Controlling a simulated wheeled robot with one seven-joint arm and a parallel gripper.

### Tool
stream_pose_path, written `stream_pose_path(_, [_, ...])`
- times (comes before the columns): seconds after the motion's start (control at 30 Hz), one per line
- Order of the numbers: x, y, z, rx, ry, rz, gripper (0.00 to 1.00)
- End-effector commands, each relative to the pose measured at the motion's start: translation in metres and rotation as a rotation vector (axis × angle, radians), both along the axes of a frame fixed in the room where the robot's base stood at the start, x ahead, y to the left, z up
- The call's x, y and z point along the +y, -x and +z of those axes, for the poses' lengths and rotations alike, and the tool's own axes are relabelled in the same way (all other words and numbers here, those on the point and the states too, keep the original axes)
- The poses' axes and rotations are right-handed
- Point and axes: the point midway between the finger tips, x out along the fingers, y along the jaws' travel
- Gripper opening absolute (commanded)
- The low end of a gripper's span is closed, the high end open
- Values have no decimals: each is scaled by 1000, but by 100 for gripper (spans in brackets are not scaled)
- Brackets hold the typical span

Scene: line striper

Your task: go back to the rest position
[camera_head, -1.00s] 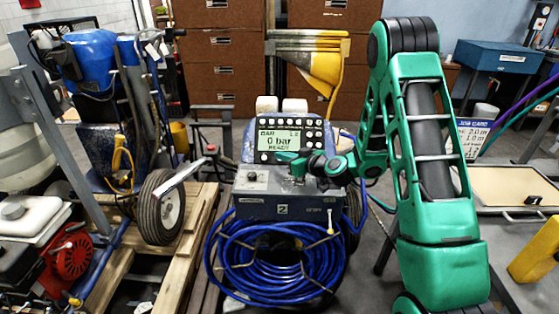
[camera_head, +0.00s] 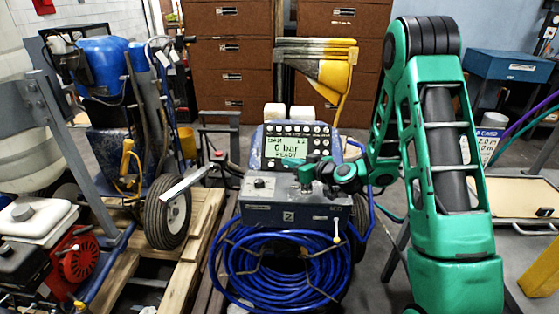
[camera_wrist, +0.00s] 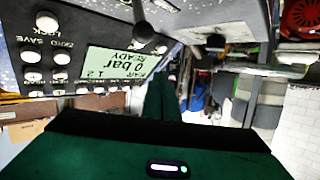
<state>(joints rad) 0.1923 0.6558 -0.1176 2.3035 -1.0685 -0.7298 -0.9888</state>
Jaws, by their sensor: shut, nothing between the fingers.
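The line striper (camera_head: 300,215) stands in the middle of the head view, with a grey control box and a button panel above it. The panel's display (camera_head: 287,148) reads "0 bar READY"; it shows upside down in the wrist view (camera_wrist: 118,62). My green arm reaches in from the right. My gripper (camera_head: 303,174) is just in front of the panel, over the control box's top; whether it touches anything is unclear. In the wrist view its dark green fingers (camera_wrist: 160,103) are together and empty. A dark knob (camera_wrist: 143,32) shows near them.
A coiled blue hose (camera_head: 280,270) hangs on the striper's front. A wooden pallet (camera_head: 195,235) and a wheeled machine with a blue tank (camera_head: 103,65) stand left. Brown drawers (camera_head: 230,60) are behind. A low tan-topped platform (camera_head: 515,195) is at right.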

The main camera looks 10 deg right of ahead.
Motion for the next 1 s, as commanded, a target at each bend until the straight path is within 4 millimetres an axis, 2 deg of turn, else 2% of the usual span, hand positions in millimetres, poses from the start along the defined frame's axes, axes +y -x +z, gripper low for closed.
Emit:
stream_pose_path(0.13, [1,10,8,34,24,30,0])
stream_pose_path(0.23, [0,26,16,96,60,64,0])
stream_pose_path(0.47, [-26,85,27,327,153,77,0])
stream_pose_path(0.77, [-90,188,43,671,219,-83,0])
stream_pose_path(1.0, [-139,292,65,941,188,-325,0])
